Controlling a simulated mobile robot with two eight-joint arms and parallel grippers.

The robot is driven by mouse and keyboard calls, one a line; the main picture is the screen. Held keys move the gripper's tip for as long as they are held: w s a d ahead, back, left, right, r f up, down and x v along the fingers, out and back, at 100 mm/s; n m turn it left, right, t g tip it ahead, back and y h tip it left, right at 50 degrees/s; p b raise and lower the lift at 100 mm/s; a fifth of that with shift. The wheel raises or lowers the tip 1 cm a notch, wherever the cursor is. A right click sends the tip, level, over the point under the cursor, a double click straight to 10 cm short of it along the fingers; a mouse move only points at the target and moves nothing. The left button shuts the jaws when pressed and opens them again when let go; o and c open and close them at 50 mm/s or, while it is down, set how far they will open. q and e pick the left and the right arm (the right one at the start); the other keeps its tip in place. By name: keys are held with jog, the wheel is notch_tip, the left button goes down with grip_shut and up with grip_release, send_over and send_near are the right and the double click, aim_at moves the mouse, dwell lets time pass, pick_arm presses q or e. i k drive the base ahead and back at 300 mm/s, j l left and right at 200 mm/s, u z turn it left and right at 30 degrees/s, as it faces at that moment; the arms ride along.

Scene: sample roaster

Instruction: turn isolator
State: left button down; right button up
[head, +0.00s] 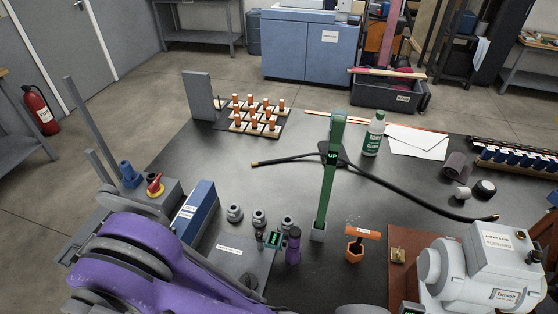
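A rotary isolator switch with a red handle on a yellow plate (155,185) sits on a grey box at the left side of the bench. Its handle looks tilted in the picture; its exact setting is too small to read. A blue fitting (130,174) stands just behind and left of it. My purple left arm fills the lower left in front of the box, hiding part of it. I cannot see the fingers of my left gripper. My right gripper does not show either.
A green upright post marked UP (326,190), a black cable, a green-and-white bottle (374,134) and a grey motor (490,262) stand to the right. A blue box (196,209) is beside the isolator.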

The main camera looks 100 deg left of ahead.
aim_at(155, 187)
jog(key=u, duration=4.5)
jog(key=i+j+z, duration=0.15)
jog(key=z, duration=0.25)
jog(key=i+j+z, duration=0.15)
jog(key=j+z, duration=0.2)
jog(key=i+j+z, duration=0.1)
jog(key=j+z, duration=0.65)
